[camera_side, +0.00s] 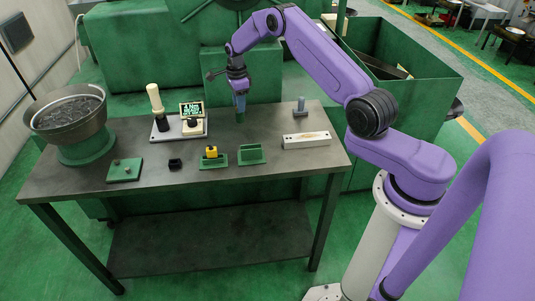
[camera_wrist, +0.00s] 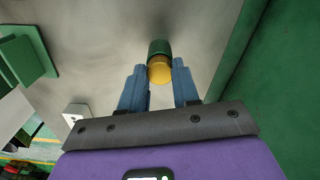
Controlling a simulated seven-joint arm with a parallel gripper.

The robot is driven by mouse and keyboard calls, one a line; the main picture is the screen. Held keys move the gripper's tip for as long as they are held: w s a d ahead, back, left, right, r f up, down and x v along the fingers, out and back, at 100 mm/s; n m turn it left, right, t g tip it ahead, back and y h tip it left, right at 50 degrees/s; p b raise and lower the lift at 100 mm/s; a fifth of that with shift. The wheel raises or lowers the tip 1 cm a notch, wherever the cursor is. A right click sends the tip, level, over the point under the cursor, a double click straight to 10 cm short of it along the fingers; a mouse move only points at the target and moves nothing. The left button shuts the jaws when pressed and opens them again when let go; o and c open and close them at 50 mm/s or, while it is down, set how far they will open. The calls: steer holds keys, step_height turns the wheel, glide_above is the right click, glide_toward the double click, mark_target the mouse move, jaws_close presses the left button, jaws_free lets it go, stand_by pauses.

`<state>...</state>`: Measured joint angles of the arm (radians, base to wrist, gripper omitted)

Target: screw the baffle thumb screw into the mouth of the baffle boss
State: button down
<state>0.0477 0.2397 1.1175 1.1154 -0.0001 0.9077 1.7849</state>
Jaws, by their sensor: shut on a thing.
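My gripper (camera_wrist: 160,82) has blue fingers and is shut on a round yellow piece, which I take to be the baffle thumb screw (camera_wrist: 159,73). Right beyond the yellow piece in the wrist view is a dark green cylinder, seemingly the baffle boss (camera_wrist: 159,47). The two line up closely; I cannot tell whether the screw is inside the mouth. In the side view my gripper (camera_side: 240,103) points down near the back of the table, just above the green boss (camera_side: 240,117). The fingers hide the screw there.
On the table (camera_side: 225,133) are a green tray with a yellow block (camera_side: 211,152), an empty green tray (camera_side: 252,154), a white bar (camera_side: 306,140), a grey-blue part (camera_side: 300,106), a display stand (camera_side: 191,110) and a bowl (camera_side: 70,114). A green machine stands behind.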

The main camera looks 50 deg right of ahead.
steer(key=m, duration=0.4)
steer(key=c, duration=1.1)
jaws_free()
steer(key=shift+c, duration=0.2)
steer(key=shift+r, duration=1.5)
